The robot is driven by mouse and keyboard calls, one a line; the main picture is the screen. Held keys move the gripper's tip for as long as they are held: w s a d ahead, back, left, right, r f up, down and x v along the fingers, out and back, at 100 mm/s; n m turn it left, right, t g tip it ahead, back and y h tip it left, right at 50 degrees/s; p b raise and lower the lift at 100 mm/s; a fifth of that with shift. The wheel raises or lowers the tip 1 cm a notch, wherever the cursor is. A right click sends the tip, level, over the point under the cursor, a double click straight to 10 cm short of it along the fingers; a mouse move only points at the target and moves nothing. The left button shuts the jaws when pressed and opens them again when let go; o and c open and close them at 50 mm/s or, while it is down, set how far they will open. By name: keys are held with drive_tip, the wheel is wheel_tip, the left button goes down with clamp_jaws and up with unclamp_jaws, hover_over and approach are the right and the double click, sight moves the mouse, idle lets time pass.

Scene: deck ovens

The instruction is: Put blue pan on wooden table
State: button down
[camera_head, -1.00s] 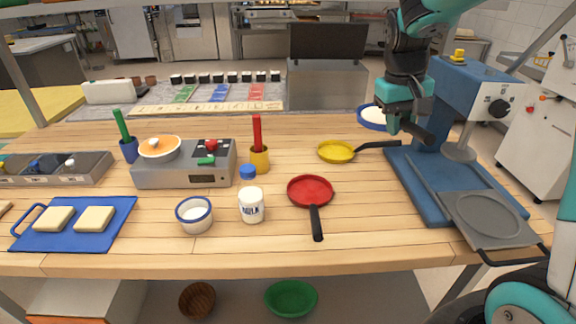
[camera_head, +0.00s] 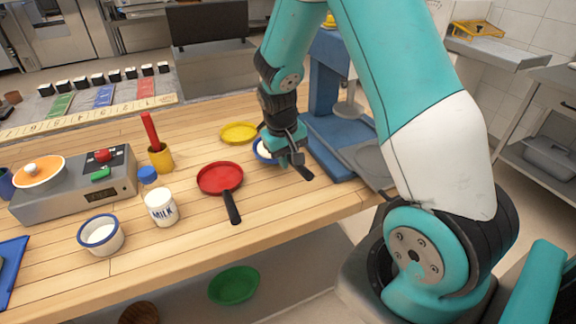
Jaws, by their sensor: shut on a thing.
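The blue pan (camera_head: 259,153) has a blue rim and a pale inside. It is at the right part of the wooden table (camera_head: 190,245), just in front of the yellow pan (camera_head: 238,132). My gripper (camera_head: 290,160) is shut on the blue pan's black handle, which points to the lower right. My gripper hides part of the pan. I cannot tell whether the pan touches the tabletop or is held just above it.
A red pan (camera_head: 220,178) with a black handle lies to the left. A blue press (camera_head: 328,75) stands close on the right, with a grey plate (camera_head: 372,160). A milk bottle (camera_head: 161,208) and white bowl (camera_head: 101,236) stand further left. Bare planks lie in front.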

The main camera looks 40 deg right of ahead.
wheel_tip(320, 180, down, 3)
drive_tip(key=shift+r, duration=0.1)
drive_tip(key=c, duration=1)
unclamp_jaws()
wheel_tip(320, 180, up, 11)
drive_tip(key=a+b, duration=0.1)
drive_tip(key=a, duration=0.1)
drive_tip(key=s+a+r+n+y, duration=0.2)
drive_tip(key=s+a+r+n, duration=0.1)
drive_tip(key=s+a, duration=0.4)
drive_tip(key=s+a+r+n+y, duration=0.2)
drive_tip(key=s+a+r+n, duration=0.1)
drive_tip(key=s+a, duration=0.3)
drive_tip(key=s+a+r+n+y, duration=0.2)
drive_tip(key=s+a+r+n, duration=0.1)
drive_tip(key=s+a, duration=0.4)
drive_tip(key=shift+s+a+r+n, duration=0.2)
drive_tip(key=shift+a+r, duration=0.15)
drive_tip(key=shift+a, duration=0.15)
drive_tip(key=shift+s+a+r+n, duration=0.15)
drive_tip(key=shift+a+r, duration=0.15)
drive_tip(key=shift+a, duration=0.2)
